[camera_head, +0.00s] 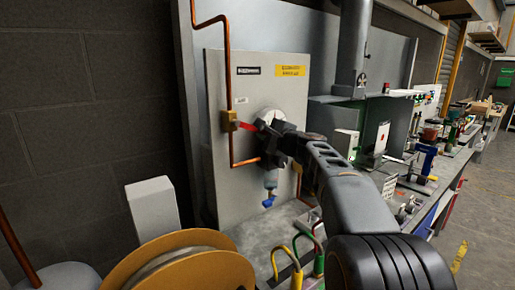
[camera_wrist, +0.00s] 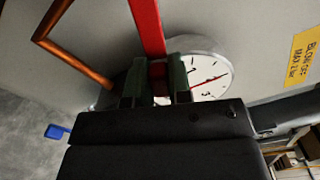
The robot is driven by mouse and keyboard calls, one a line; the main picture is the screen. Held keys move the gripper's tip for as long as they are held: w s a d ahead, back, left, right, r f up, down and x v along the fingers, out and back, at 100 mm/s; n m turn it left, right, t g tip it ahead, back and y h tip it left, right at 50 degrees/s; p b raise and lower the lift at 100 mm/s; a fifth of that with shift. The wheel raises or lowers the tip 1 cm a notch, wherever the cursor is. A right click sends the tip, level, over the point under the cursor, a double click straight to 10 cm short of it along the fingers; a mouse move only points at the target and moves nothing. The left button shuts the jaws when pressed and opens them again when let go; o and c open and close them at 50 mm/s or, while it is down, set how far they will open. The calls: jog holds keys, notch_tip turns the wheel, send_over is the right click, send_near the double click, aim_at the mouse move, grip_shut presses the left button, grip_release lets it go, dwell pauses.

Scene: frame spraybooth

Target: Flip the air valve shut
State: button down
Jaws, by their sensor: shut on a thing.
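The air valve (camera_head: 229,121) is a brass body on a vertical copper pipe at the left of the grey panel. Its red lever (camera_head: 246,126) points right from the body, roughly level and crosswise to the pipe. My gripper (camera_head: 263,127) is at the lever's free end, in front of the panel. In the wrist view the red lever (camera_wrist: 148,25) runs down from the top edge between the two green-grey fingers of my gripper (camera_wrist: 158,75), which are shut on it. The valve body is out of the wrist view.
A round white gauge (camera_wrist: 213,76) sits right behind my fingers. Copper pipe (camera_head: 227,55) runs along the panel (camera_head: 270,92); a blue-handled fitting (camera_head: 269,196) hangs below. An orange reel (camera_head: 180,262) stands front left. A cluttered bench (camera_head: 425,187) extends right.

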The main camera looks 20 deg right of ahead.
jog(key=r+n, duration=0.1)
jog(key=r+n+b, duration=0.1)
jog(key=shift+w+d+r+n, duration=0.15)
jog(key=shift+d+n, duration=0.25)
jog(key=shift+r+n+b, duration=0.45)
jog(key=shift+r+n, duration=0.3)
jog(key=shift+n, duration=0.15)
jog(key=shift+r, duration=0.15)
jog(key=c, duration=1)
grip_release()
jog(key=shift+c, duration=0.2)
jog(key=b+v, duration=0.3)
jog(key=v, duration=1.1)
jog(key=shift+a, duration=0.15)
